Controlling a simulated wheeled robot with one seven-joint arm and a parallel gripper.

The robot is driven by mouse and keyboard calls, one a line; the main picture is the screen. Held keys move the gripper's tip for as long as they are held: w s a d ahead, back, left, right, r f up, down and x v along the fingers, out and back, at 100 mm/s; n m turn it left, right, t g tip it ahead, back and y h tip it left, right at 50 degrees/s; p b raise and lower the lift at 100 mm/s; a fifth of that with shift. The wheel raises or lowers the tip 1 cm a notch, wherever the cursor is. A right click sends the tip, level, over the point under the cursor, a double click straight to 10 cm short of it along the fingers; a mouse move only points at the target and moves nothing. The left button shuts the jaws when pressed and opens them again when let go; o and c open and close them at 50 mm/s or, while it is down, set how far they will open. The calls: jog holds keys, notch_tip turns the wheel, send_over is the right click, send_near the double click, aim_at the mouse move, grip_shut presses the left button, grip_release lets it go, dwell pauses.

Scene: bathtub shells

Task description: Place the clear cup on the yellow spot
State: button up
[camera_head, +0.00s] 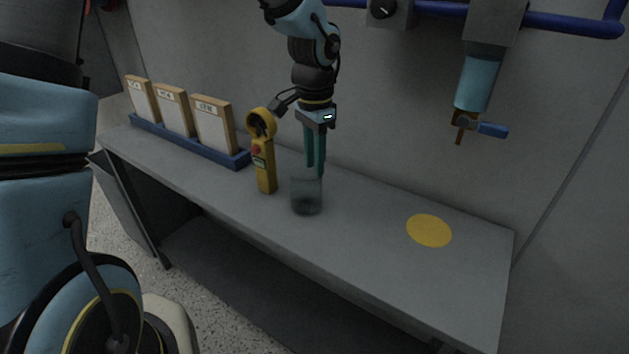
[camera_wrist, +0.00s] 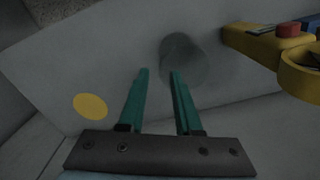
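The clear cup (camera_head: 306,194) stands upright on the grey bench, a see-through dark cylinder. It also shows in the wrist view (camera_wrist: 183,60), just beyond my fingertips. My gripper (camera_head: 316,172) points down at the cup from above, with its teal fingers apart and their tips at about the cup's rim. In the wrist view my gripper (camera_wrist: 160,72) shows a gap between the fingers with nothing held. I cannot tell whether a fingertip touches the cup. The yellow spot (camera_head: 429,231) is a flat disc to the right on the bench, and it shows at lower left in the wrist view (camera_wrist: 90,106).
A yellow handheld device (camera_head: 264,160) with a red button stands close left of the cup. A blue rack (camera_head: 190,140) holds three labelled boards farther left. The grey bench (camera_head: 365,235) is clear between cup and spot. A blue pipe and valve (camera_head: 478,85) hang above the right side.

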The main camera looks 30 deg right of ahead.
jog(key=shift+r, duration=0.65)
jog(key=w+a+n, duration=0.2)
jog(key=a+n, duration=0.3)
jog(key=a, duration=0.7)
jog(key=w+a+n+t, duration=0.1)
jog(key=a+n, duration=0.4)
jog(key=a, duration=0.7)
jog(key=shift+w+a+r, duration=0.2)
jog(key=shift+w+r, duration=0.25)
jog(key=shift+w, duration=0.45)
jog(key=shift+o, duration=0.7)
jog(key=s+a+n, duration=0.3)
jog(key=a+n, duration=0.2)
jog(key=a, duration=0.4)
jog(key=shift+a+n+t, duration=0.2)
jog(key=shift+n+t, duration=0.1)
jog(key=r+m+t+b, duration=0.1)
jog(key=m+t+b, duration=0.15)
jog(key=m, duration=3.15)
send_over(306, 189)
jog(key=a, duration=0.1)
jog(key=shift+y, duration=0.3)
jog(key=shift+s+x, duration=0.15)
jog(key=shift+x, duration=2.4)
jog(key=shift+s+x, duration=0.1)
jog(key=shift+x, duration=2.5)
jog(key=shift+a+f, duration=0.1)
jog(key=shift+a, duration=0.05)
